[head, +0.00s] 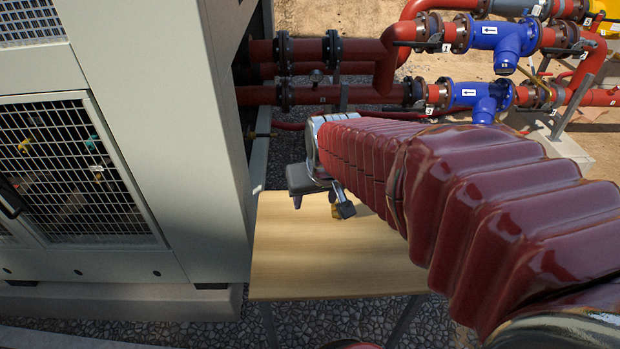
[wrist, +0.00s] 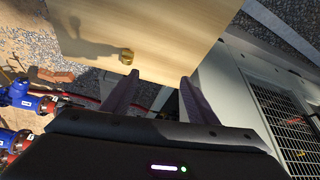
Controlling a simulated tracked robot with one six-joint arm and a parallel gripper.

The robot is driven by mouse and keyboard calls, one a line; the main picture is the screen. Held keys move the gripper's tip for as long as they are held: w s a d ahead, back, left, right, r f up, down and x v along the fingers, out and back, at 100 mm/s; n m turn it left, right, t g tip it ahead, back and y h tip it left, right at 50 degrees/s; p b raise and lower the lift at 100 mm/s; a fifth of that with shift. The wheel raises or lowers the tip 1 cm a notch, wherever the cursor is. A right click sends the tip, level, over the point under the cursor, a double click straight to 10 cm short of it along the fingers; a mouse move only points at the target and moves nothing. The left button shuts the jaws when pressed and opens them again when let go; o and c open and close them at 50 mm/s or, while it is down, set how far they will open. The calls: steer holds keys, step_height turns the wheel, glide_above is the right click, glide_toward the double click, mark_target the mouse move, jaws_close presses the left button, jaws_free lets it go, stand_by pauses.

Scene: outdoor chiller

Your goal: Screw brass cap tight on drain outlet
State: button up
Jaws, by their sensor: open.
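The brass cap (wrist: 127,56) sits on the wooden table (wrist: 165,30) in the wrist view, just beyond the tip of my left-hand finger and not between the fingers. In the head view the brass cap (head: 336,211) shows partly behind my finger. My gripper (head: 320,204) is open and empty over the table; it also shows in the wrist view (wrist: 160,84) with both fingers apart. A small brass-coloured stub (head: 263,134) sticks out beside the cabinet in the head view. I cannot tell for certain that it is the drain outlet.
The grey chiller cabinet (head: 190,150) stands close on the left of the table. Red pipes (head: 330,95) with black couplings and blue valve bodies (head: 490,35) run behind. Gravel (head: 340,320) lies below. The front of the tabletop is clear.

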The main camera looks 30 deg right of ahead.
steer(key=w+d+f+m, duration=0.2)
steer(key=w+d+f, duration=0.2)
steer(key=d+f, duration=0.4)
steer(key=d, duration=0.2)
steer(key=shift+d+f+g+h, duration=0.15)
steer(key=shift+d+g+h, duration=0.25)
steer(key=x, duration=0.8)
steer(key=shift+w, duration=0.1)
steer(key=shift+w+f, duration=0.1)
steer(key=shift+f, duration=0.15)
steer(key=shift+f, duration=0.1)
steer(key=shift+x, duration=2.5)
steer(key=shift+w+d, duration=0.1)
steer(key=shift+w, duration=0.05)
steer(key=shift+c, duration=0.7)
